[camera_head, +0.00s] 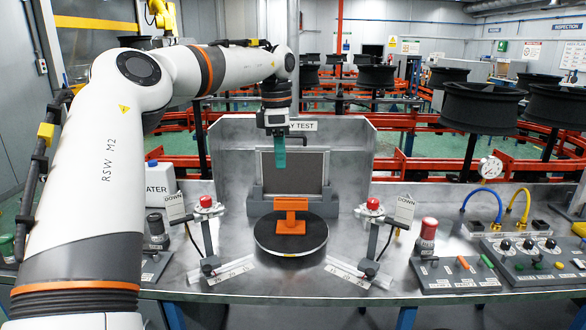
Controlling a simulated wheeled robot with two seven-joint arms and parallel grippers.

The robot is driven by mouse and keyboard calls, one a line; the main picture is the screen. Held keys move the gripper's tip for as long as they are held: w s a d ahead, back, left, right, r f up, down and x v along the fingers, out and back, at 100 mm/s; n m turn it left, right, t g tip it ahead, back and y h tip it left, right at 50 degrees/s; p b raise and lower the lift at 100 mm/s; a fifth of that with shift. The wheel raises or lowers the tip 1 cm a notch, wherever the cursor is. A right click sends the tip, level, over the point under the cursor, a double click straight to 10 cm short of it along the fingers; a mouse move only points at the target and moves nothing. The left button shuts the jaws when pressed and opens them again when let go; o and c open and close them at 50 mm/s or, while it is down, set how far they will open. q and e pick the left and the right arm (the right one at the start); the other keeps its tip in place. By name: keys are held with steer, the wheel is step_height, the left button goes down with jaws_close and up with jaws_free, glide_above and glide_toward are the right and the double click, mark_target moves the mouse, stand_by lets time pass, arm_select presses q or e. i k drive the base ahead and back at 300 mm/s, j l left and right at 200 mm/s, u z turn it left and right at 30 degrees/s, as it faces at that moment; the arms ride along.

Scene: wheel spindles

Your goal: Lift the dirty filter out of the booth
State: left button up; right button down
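The dirty filter (300,178) is a flat grey-brown panel standing upright at the back of the grey metal booth (232,160). Its lower edge sits in a dark grey holder (262,205). My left gripper (279,166) points straight down with teal fingers. In the picture the fingers overlap the upper left-middle part of the filter. I cannot tell whether they touch it or are in front of it. The fingers look like one narrow strip from here, so their gap is hidden. My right gripper is not in view.
A black turntable (290,243) with an orange fixture (292,215) stands before the filter. Red-topped button posts (206,203) (373,205) flank it. A control panel (530,258) is at right, a dial gauge (490,167) behind it. Black wheels (484,105) hang beyond the bench.

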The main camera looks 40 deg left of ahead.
mark_target(306, 172)
steer(key=i+j, duration=0.85)
steer(key=j, duration=0.25)
steer(key=i+j, duration=0.45)
steer(key=j, duration=0.1)
